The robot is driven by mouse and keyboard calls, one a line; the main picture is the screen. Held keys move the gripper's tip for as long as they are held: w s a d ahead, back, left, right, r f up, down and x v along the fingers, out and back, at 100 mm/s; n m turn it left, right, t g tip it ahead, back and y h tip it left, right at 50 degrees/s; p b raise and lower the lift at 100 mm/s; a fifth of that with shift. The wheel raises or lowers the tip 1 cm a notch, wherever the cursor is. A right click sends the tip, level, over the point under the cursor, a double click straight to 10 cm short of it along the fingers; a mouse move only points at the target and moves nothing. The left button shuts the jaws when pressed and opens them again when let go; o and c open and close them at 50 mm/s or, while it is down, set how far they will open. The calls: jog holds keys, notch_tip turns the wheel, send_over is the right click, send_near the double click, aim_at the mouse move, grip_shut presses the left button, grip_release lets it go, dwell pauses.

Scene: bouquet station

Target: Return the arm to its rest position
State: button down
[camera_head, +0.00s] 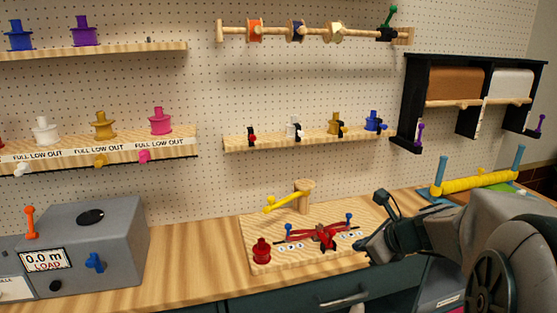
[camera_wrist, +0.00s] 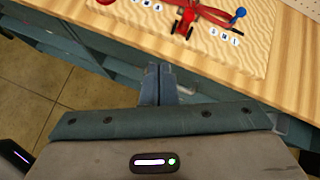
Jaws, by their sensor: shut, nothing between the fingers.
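My gripper (camera_head: 366,249) is in front of the workbench at the right of the wooden board in the head view. In the wrist view its fingers (camera_wrist: 159,82) are together with nothing between them, over the bench's front edge. My arm reaches in from the right side of the head view. The wooden board (camera_head: 265,228) carries a red spool (camera_head: 262,250), a red device with blue-knobbed levers (camera_head: 318,235) and a wooden post with a yellow lever (camera_head: 303,195). The red device also shows at the top of the wrist view (camera_wrist: 188,20).
A grey box with a display (camera_head: 120,235) stands at the left. Shelves (camera_head: 100,148) of coloured spools and a black rack (camera_head: 410,100) are on the pegboard. A yellow roller (camera_head: 475,183) lies at the right. The bench (camera_head: 190,265) is clear between box and board.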

jog(key=s+a+f+n+g+h, duration=0.1)
jog(key=s+a+n, duration=0.3)
jog(key=s+n, duration=0.6)
jog(key=s+a+f+n+g+h, duration=0.2)
jog(key=s+n, duration=0.7)
jog(key=n, duration=0.8)
jog(key=shift+s+a+f+n+g+h, duration=0.35)
jog(key=shift+a+g+h, duration=0.25)
jog(key=shift+a+g, duration=0.6)
